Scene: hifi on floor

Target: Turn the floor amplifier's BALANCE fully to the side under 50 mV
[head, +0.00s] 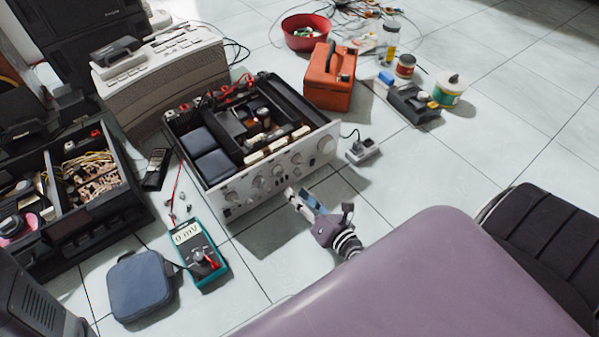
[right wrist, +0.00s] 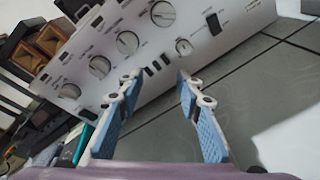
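The floor amplifier (head: 283,180) stands with its lid off, its silver front panel of several knobs facing my right gripper (head: 302,198). In the right wrist view the panel (right wrist: 100,45) runs tilted across the top. My right gripper (right wrist: 158,82) is open and empty, its blue-padded fingers apart just short of the panel. A small round knob (right wrist: 183,46) shows beyond the right fingertip, and a larger knob (right wrist: 128,42) beyond the left one. The panel labels are too small to read, so BALANCE cannot be told. The teal multimeter (head: 200,262) seems to read 0 mV. My left gripper is out of view.
A blue pouch (head: 141,287) lies beside the meter. An orange case (head: 331,78) and a socket block (head: 363,151) stand right of the amplifier. Tiled floor before the panel is clear.

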